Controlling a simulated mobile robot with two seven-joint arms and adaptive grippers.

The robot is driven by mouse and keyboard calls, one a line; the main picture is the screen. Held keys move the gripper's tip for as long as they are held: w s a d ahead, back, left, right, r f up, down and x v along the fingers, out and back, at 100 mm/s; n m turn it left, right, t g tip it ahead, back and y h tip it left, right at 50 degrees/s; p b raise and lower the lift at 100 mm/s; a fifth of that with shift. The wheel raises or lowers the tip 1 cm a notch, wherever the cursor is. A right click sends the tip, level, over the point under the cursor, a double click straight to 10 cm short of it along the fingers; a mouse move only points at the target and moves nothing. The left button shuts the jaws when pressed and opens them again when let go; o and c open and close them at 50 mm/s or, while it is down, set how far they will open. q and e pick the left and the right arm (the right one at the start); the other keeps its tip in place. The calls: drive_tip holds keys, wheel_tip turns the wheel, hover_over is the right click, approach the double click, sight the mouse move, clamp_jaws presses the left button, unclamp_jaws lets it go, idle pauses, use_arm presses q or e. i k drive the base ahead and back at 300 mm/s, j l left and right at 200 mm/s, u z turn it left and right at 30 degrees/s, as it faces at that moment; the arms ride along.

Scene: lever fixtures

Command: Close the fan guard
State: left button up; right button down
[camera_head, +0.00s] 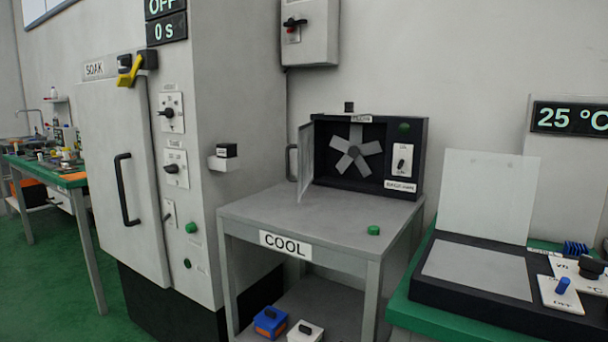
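The fan unit (365,186) is a dark box at the back of the grey COOL table, with a grey bladed fan (355,152) inside. Its guard (306,160) is a pale, see-through panel hinged at the box's left side. The guard stands open, swung out toward me, with a dark handle (291,163) on its left face. A white switch plate (402,161) and a green button (404,127) are on the box's right side. Neither of my grippers shows in the head view.
The COOL table (290,213) is mostly bare, with a green button (373,230) near its front right. A tall grey SOAK cabinet (110,180) stands at left. A dark panel with a raised pale lid (486,195) is at right. Blue and white boxes (270,321) sit below.

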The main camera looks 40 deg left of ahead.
sight(305, 146)
drive_tip(key=j, duration=0.55)
drive_tip(key=i+j+u, duration=0.1)
drive_tip(key=j, duration=0.45)
drive_tip(key=i+j, duration=0.1)
drive_tip(key=j, duration=0.45)
drive_tip(key=i+j, duration=0.1)
drive_tip(key=j, duration=0.45)
drive_tip(key=j+u, duration=0.1)
drive_tip(key=j, duration=0.45)
drive_tip(key=k+l, duration=0.35)
drive_tip(key=i+j, duration=0.35)
drive_tip(key=i, duration=0.1)
